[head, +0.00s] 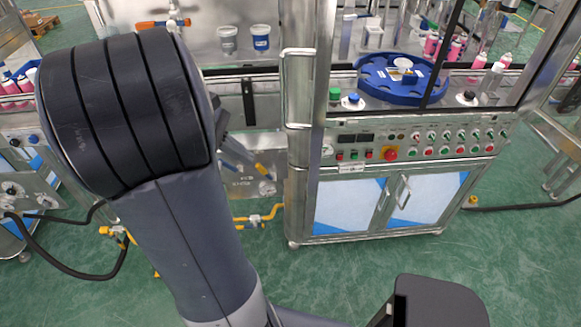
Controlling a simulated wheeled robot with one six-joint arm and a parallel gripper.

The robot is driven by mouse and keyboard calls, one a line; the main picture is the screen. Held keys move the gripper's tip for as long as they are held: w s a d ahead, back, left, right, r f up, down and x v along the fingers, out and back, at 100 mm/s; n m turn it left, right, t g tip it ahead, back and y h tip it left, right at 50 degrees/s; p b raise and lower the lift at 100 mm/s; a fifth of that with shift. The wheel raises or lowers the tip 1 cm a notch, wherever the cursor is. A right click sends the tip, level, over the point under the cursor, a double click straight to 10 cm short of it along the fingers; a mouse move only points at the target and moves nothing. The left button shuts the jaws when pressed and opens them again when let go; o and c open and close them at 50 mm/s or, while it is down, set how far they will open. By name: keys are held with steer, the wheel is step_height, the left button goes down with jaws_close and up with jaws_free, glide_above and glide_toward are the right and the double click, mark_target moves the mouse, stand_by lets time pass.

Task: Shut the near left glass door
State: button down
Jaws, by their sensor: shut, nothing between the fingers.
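A silver upright frame with a long D-shaped handle (284,92) stands at the middle of the head view. It seems to be the edge of a glass door, but the pane is hard to make out and I cannot tell how far open it is. My thick dark arm covers the left of the view and hides part of the machine's left front. My gripper's fingers cannot be made out; they seem hidden behind the arm.
A blue round turntable (393,87) sits inside the machine at right, above a control panel (415,142) and a lower cabinet (390,205). A white cup (228,41) and blue cup (261,38) stand inside at left. Green floor (330,270) lies open in front.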

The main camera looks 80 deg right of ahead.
steer(key=s+r+p+x, duration=0.2)
steer(key=x, duration=1)
steer(key=shift+s+f, duration=0.2)
steer(key=shift+d, duration=0.15)
